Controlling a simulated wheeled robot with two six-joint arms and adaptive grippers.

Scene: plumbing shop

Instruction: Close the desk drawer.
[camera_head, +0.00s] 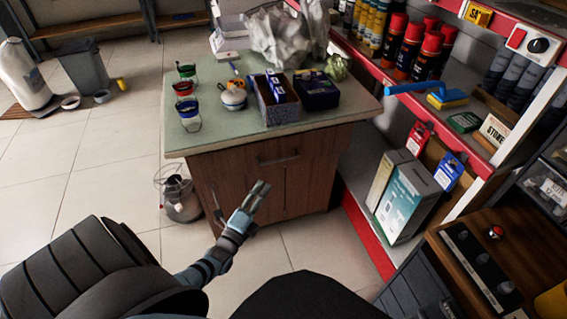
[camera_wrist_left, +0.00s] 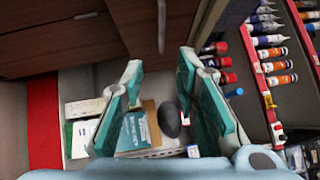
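The desk (camera_head: 190,140) has a pale green top and a brown wooden front. Its drawer (camera_head: 240,163), with a dark bar handle (camera_head: 278,159), is at the top of that front, above the cabinet doors. From this angle I cannot tell how far the drawer stands out. My left gripper (camera_head: 261,189) is in front of the desk, below the drawer's height, and looks apart from it. In the left wrist view the gripper (camera_wrist_left: 160,62) is open, with nothing between its fingers, and brown panels with handles (camera_wrist_left: 161,27) lie beyond it. My right gripper is not in view.
Jars (camera_head: 190,122), an open box (camera_head: 262,101) and a plastic bag (camera_head: 285,40) stand on the desk. A red-edged shelf (camera_head: 365,235) with cartons (camera_head: 406,202) and cans is close on the right. Tiled floor is open farther left.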

